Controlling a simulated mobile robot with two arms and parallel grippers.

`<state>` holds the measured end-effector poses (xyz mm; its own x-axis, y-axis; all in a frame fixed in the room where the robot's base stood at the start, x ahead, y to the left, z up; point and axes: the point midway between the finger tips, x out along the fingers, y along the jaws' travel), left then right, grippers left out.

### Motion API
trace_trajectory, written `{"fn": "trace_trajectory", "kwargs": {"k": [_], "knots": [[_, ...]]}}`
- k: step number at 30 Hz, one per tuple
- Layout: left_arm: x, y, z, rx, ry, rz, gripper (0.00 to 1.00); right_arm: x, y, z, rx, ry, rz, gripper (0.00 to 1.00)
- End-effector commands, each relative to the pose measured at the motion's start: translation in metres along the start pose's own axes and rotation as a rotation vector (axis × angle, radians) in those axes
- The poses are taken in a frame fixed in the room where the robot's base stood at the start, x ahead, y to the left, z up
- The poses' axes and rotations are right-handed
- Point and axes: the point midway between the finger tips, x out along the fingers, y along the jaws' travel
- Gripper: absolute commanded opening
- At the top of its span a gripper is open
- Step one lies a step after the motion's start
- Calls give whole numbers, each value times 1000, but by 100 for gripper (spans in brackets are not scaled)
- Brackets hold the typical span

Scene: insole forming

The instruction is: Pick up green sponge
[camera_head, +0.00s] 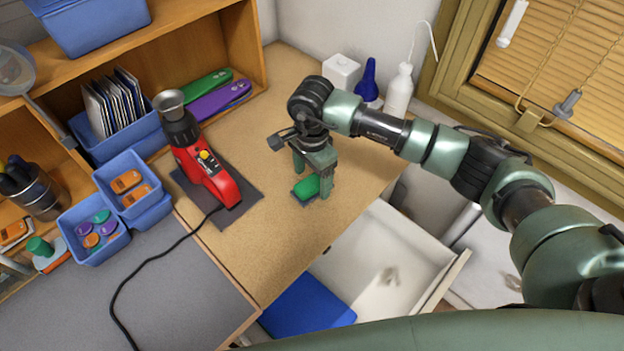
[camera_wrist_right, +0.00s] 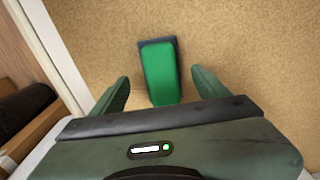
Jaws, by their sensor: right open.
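The green sponge (camera_head: 307,187) lies on the wooden worktop, on a dark flat base. My right gripper (camera_head: 311,184) is over it, pointing down, with a finger on either side in the head view. In the right wrist view the sponge (camera_wrist_right: 160,72) shows ahead of and between the two spread fingers of my right gripper (camera_wrist_right: 160,85). The jaws are open, and I see a gap on both sides of the sponge. My left gripper is not in view.
A red heat tool (camera_head: 208,172) stands on a dark mat (camera_head: 240,211) left of the sponge, its black cable trailing forward. White and blue bottles (camera_head: 399,91) stand at the back right. An open drawer (camera_head: 372,262) is below the worktop's right edge. Blue bins (camera_head: 98,238) are at the left.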

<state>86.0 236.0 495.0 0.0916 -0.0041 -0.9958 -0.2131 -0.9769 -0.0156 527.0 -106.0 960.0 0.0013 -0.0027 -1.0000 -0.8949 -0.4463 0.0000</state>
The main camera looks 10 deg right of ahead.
Motion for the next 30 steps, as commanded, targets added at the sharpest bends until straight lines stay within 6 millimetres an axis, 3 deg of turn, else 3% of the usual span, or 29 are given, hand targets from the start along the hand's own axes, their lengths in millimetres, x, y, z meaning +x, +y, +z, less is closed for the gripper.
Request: {"fn": "trace_trajectory", "kwargs": {"k": [1, 6, 13, 20, 30], "knots": [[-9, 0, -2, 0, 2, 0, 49, 4, 2, 0, 2, -2, 4, 75], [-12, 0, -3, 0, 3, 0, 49, 22, 0, -1, 1, -1, 0, 75], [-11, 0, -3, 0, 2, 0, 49, 24, 0, -1, 1, -1, -1, 75], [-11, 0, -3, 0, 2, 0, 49, 24, 0, -1, 1, -1, -1, 11], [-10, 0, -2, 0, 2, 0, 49, 21, -1, -1, 1, -1, -3, 10]]}}
